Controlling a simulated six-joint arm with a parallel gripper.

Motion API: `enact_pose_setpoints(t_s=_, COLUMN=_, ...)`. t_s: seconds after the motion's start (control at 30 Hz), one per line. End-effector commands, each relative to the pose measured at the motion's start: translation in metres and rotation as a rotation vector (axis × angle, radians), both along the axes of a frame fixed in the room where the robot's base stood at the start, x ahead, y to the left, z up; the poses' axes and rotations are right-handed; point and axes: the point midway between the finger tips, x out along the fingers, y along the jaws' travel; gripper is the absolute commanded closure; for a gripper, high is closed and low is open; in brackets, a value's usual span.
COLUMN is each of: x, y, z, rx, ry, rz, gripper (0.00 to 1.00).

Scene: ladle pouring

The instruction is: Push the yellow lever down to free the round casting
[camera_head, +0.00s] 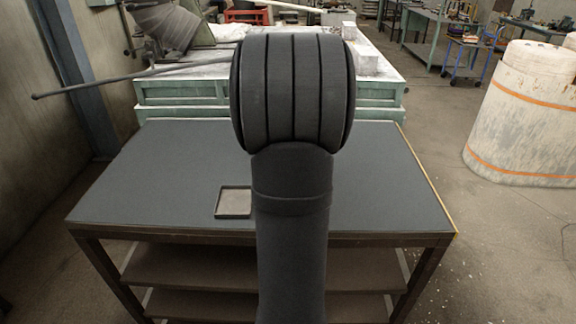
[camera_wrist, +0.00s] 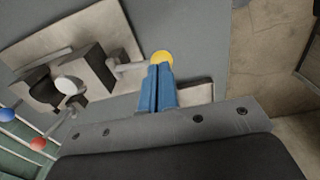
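In the wrist view, the yellow knob (camera_wrist: 161,57) of the lever shows just beyond the tips of my gripper (camera_wrist: 158,66). The lever's grey rod (camera_wrist: 128,68) runs left from the knob to a fixture with dark blocks (camera_wrist: 93,68) on a pale base plate. A pale round piece (camera_wrist: 70,85), seemingly the casting, sits among the dark blocks. My gripper's two blue fingers lie side by side, shut, with nothing visible between them. Whether the tips touch the knob or hover above it I cannot tell. In the head view my arm hides the fixture and gripper.
The dark table (camera_head: 160,170) has a small shallow tray (camera_head: 235,202) near its front edge. In the wrist view, a blue ball (camera_wrist: 5,115) and a red ball (camera_wrist: 38,144) on pale rods show at the left. The table's visible left and right sides are clear.

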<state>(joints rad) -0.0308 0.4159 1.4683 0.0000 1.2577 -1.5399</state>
Motion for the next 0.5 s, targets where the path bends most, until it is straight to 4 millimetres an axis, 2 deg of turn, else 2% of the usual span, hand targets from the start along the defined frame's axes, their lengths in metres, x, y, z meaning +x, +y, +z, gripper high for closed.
enact_pose_setpoints(t_s=0.5, x=-0.0010, y=-0.0001, z=-0.0064, rx=0.000, ry=0.001, rz=0.000, gripper=1.00)
